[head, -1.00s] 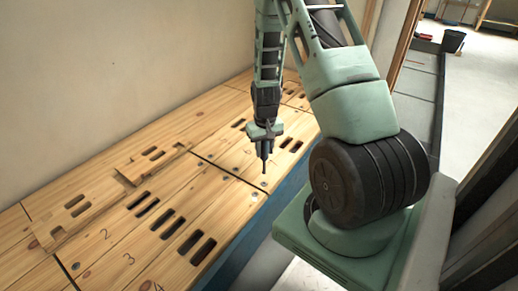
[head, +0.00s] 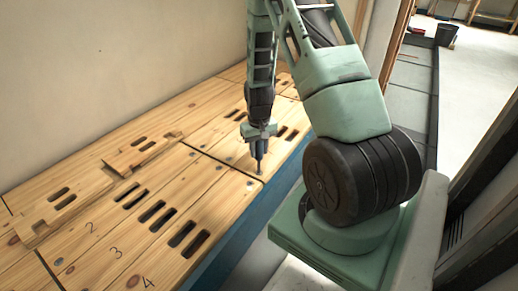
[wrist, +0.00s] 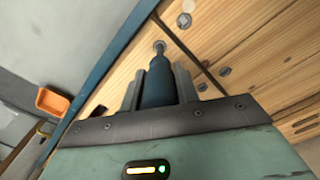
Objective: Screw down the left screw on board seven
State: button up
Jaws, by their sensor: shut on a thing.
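My gripper (head: 260,143) is shut on a dark blue driver-like tool (wrist: 157,85), which hangs nearly upright over the boards in the head view (head: 260,160). In the wrist view the tool's tip lies at a round grey screw head (wrist: 160,46) near the board's front edge; I cannot tell whether they touch. The board (wrist: 205,45) under the tool is pale wood. Its number is not readable, so I cannot confirm it is board seven.
Boards marked 2, 3 and 4 (head: 147,283) lie nearer on the left, with dark slots. Raised wooden pieces (head: 140,153) sit toward the wall. A blue bench edge (head: 240,240) runs along the front. An orange bin (wrist: 52,101) stands beyond it in the wrist view.

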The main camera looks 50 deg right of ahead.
jog(key=shift+f, duration=0.5)
jog(key=m+b, duration=0.2)
jog(key=m, duration=0.4)
jog(key=shift+b, duration=0.35)
jog(key=shift+r+m, duration=0.1)
jog(key=shift+m, duration=1.1)
jog(key=shift+r+m, duration=0.2)
jog(key=shift+m, duration=0.7)
jog(key=shift+r+m+p, duration=0.1)
jog(key=shift+m+p, duration=0.2)
jog(key=shift+p, duration=0.25)
jog(key=m+p, duration=0.3)
jog(key=m, duration=0.1)
jog(key=m+p, duration=0.4)
jog(key=m, duration=0.1)
jog(key=shift+m, duration=0.4)
jog(key=shift+f, duration=0.2)
jog(key=shift+r+n, duration=0.1)
jog(key=shift+n, duration=0.6)
notch_tip(320, 180, up, 8)
jog(key=p, duration=0.7)
jog(key=shift+p, duration=0.35)
